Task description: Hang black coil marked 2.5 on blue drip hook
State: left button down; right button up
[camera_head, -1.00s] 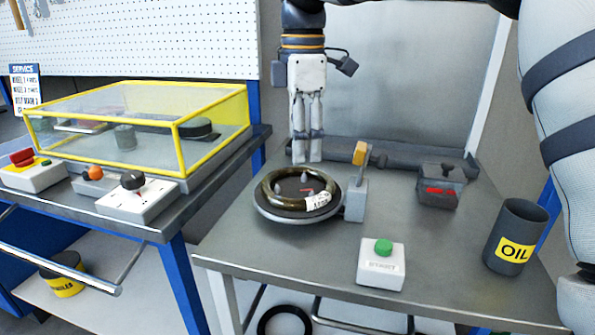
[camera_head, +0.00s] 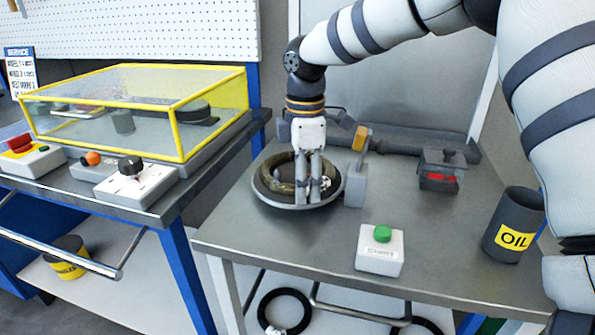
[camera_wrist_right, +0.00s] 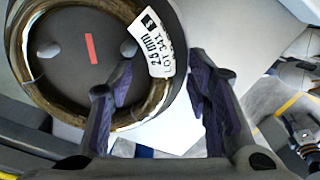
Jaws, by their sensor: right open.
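A dark, glossy coil (camera_head: 271,176) lies flat on the round black turntable (camera_head: 264,197) on the metal table. In the right wrist view the coil (camera_wrist_right: 36,88) carries a white label (camera_wrist_right: 160,50) reading 2.5 mm, LOT 341. My right gripper (camera_head: 308,201) points down over the coil's front right part and hides some of it. Its fingers are open, with the labelled stretch of rim between them in the right wrist view (camera_wrist_right: 158,75); I cannot tell whether they touch it. I see no blue drip hook.
A post with an orange top (camera_head: 360,140) stands right of the turntable. A green-button box (camera_head: 380,250), an OIL can (camera_head: 514,228) and a dark grey box (camera_head: 441,168) are on the table. A yellow-framed clear case (camera_head: 120,115) is at left. A black ring (camera_head: 285,309) lies below.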

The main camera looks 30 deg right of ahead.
grip_shut()
jog(key=shift+r, duration=0.1)
jog(key=shift+r, duration=0.1)
